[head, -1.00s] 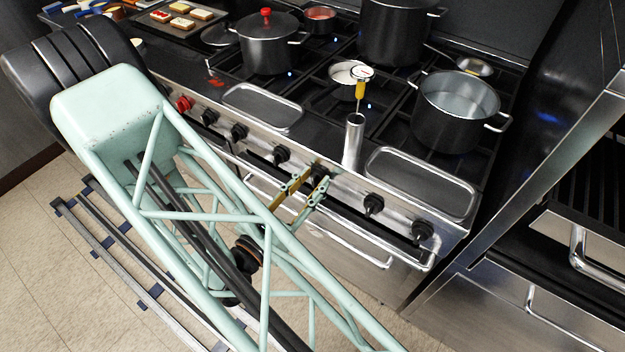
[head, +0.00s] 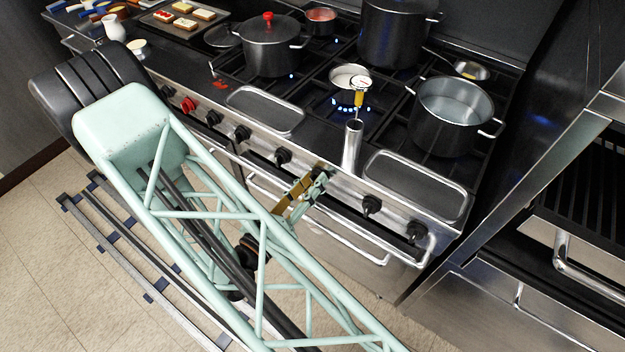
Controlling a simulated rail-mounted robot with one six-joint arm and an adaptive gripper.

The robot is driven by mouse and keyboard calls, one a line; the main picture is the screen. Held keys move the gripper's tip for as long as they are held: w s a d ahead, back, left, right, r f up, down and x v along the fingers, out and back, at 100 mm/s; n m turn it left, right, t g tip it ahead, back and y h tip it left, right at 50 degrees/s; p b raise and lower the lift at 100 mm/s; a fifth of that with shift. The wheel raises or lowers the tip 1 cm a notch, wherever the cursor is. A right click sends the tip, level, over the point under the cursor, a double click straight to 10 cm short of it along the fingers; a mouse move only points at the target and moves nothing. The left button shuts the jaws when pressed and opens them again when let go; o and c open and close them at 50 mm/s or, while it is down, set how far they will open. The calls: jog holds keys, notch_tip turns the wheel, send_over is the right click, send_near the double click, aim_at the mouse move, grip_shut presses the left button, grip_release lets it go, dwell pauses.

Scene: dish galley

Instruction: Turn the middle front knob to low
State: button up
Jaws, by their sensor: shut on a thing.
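My gripper (head: 315,182) is at the stove's front panel, shut on a dark knob (head: 322,172) in the row of knobs. The fingers hide most of this knob, so its pointer and marks cannot be read. The gripper looks turned at an angle about the knob. A ring of blue flames (head: 348,109) burns on the front middle burner, just in front of a small pan (head: 349,76) of white contents.
Free knobs are beside the held one, to the left (head: 283,156) and to the right (head: 372,204). A steel cylinder (head: 352,146) with a thermometer (head: 359,88) stands just behind. A front rail (head: 350,243) runs below. A water pot (head: 452,112) stands at right.

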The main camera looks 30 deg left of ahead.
dwell(0.4)
jog(key=o, duration=0.8)
jog(key=shift+o, duration=0.2)
jog(key=shift+s, duration=0.15)
jog(key=s, duration=1.1)
jog(key=shift+s+a, duration=0.2)
jog(key=shift+s, duration=0.15)
dwell(0.4)
